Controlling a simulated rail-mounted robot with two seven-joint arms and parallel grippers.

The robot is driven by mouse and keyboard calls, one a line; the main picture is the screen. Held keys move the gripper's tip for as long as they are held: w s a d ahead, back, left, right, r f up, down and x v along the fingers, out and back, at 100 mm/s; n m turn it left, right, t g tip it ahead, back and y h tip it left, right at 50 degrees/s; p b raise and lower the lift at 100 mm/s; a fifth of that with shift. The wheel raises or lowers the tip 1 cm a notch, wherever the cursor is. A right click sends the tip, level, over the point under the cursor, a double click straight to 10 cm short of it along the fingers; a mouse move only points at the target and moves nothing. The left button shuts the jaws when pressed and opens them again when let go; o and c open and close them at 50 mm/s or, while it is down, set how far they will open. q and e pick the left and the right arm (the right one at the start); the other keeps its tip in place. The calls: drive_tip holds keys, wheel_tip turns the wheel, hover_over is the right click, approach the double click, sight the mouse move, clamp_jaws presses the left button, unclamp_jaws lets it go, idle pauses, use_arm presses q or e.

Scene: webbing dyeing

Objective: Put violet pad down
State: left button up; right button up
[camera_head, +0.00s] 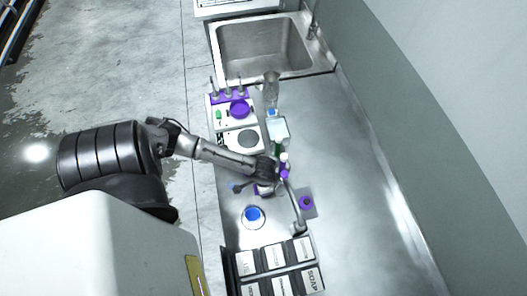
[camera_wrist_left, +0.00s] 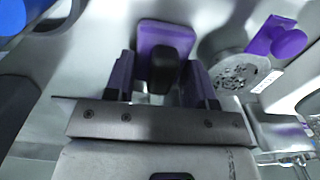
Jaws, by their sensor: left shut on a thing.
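The violet pad (camera_wrist_left: 158,36) shows in the wrist view as a rounded violet block with a black grip (camera_wrist_left: 172,72) on its near side. My left gripper (camera_wrist_left: 160,82) is shut on it, with the pad between and just beyond its fingers. In the head view, my left gripper (camera_head: 263,187) is low over the middle of the steel counter. I cannot tell whether the pad touches the counter. My right gripper is not in view.
A dish with a blue disc (camera_head: 252,214) is nearby. A black rack of labelled boxes (camera_head: 278,268) is in front; the sink (camera_head: 262,48) is behind. The right counter is clear.

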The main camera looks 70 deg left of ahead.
use_arm(q)
drive_tip(key=o, duration=0.7)
drive_tip(key=shift+f, duration=0.1)
wheel_tip(320, 180, up, 12)
drive_tip(key=p, duration=0.1)
drive_tip(key=s+d+r+t, duration=0.1)
drive_tip(key=s+d+r, duration=0.1)
drive_tip(key=d, duration=0.1)
drive_tip(key=s+d+r+t, duration=0.1)
drive_tip(key=d+r, duration=0.1)
drive_tip(key=d, duration=0.1)
drive_tip(key=s+d+r+t, duration=0.1)
drive_tip(key=s+d+r, duration=0.1)
drive_tip(key=d+r, duration=0.1)
drive_tip(key=shift+s+d+t, duration=0.3)
drive_tip(key=shift+d, duration=0.05)
